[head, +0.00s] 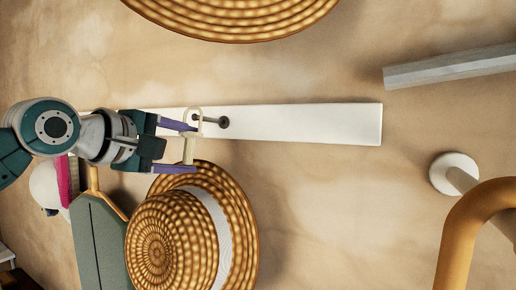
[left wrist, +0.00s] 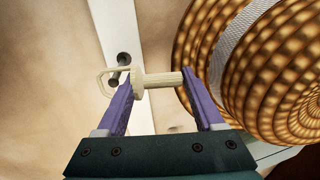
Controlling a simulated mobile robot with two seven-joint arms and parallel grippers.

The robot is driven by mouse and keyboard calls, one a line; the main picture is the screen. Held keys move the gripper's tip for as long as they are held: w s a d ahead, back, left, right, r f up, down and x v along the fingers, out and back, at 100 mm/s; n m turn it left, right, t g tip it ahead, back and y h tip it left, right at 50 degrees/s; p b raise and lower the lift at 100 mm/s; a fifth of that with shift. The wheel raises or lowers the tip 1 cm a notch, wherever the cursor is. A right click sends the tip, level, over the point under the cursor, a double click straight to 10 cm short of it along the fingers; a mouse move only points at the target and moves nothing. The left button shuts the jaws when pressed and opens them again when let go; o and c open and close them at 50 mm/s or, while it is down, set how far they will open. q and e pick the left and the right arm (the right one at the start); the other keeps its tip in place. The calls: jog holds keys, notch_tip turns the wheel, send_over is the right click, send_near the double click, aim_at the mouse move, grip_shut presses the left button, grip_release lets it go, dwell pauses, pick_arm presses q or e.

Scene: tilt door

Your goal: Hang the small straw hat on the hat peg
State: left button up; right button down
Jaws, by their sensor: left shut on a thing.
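A dark peg (head: 223,122) stands out from a long white board (head: 300,124). In the left wrist view the peg (left wrist: 123,60) overlaps the loop; I cannot tell whether it passes through it. My right gripper is not in view.
A large woven straw hat with a pale band (head: 175,235) is close below the left gripper. Another woven brim (head: 235,20) is at the top. A grey bar (head: 450,68), a round white mount (head: 455,172) and an orange tube (head: 465,235) are at right.

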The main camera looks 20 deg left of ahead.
pick_arm(q)
jog(key=shift+x, duration=0.95)
jog(key=shift+w+r, duration=0.2)
jog(key=shift+w, duration=0.2)
jog(key=shift+w+d, duration=0.15)
jog(key=shift+w, duration=0.45)
jog(key=shift+w+d+f+b, duration=0.1)
jog(key=shift+w+f+b, duration=0.25)
jog(key=shift+w+b, duration=0.15)
jog(key=shift+w+f, duration=0.15)
dwell(0.6)
jog(key=shift+f, duration=0.15)
dwell(0.5)
jog(key=o, duration=1.5)
